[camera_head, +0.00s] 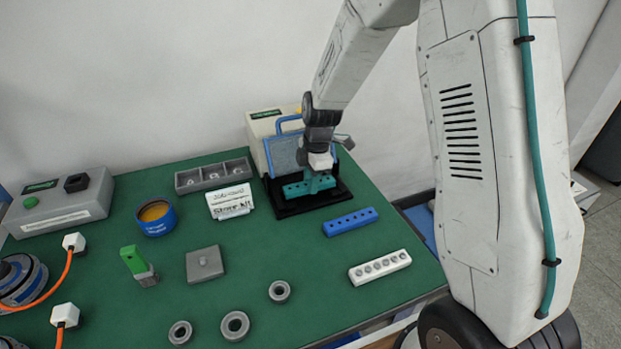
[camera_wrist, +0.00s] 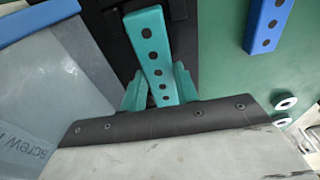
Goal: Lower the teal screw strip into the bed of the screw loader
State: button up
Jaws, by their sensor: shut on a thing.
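The teal screw strip (camera_head: 296,189) has a row of dark holes and is over the black base of the screw loader (camera_head: 312,206). My gripper (camera_head: 320,172) is above it and shut on it. In the wrist view the strip (camera_wrist: 151,46) runs lengthwise between the teal fingers of my gripper (camera_wrist: 160,90), its far end over the black bed (camera_wrist: 122,55). I cannot tell whether the strip touches the bed. The loader has a beige housing (camera_head: 258,125) and a blue-framed clear guard (camera_head: 285,153), standing raised beside my gripper. My wrist hides part of the loader.
A blue strip (camera_head: 350,222) and a white strip (camera_head: 380,267) lie to the right on the green table. A white sign (camera_head: 231,202) and a grey three-part tray (camera_head: 213,175) stand left of the loader. Grey rings (camera_head: 235,326) lie near the front.

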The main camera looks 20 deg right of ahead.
jog(key=shift+s+f, duration=0.15)
jog(key=shift+f, duration=0.4)
jog(key=o, duration=1.2)
jog(key=shift+r, duration=0.15)
jog(key=r, duration=0.4)
jog(key=d+r, duration=0.1)
jog(key=r, duration=0.1)
jog(key=shift+w+r, duration=0.25)
jog(key=shift+r, duration=0.05)
jog(key=shift+s+r, duration=0.2)
jog(key=shift+r, duration=0.45)
jog(key=shift+s, duration=0.1)
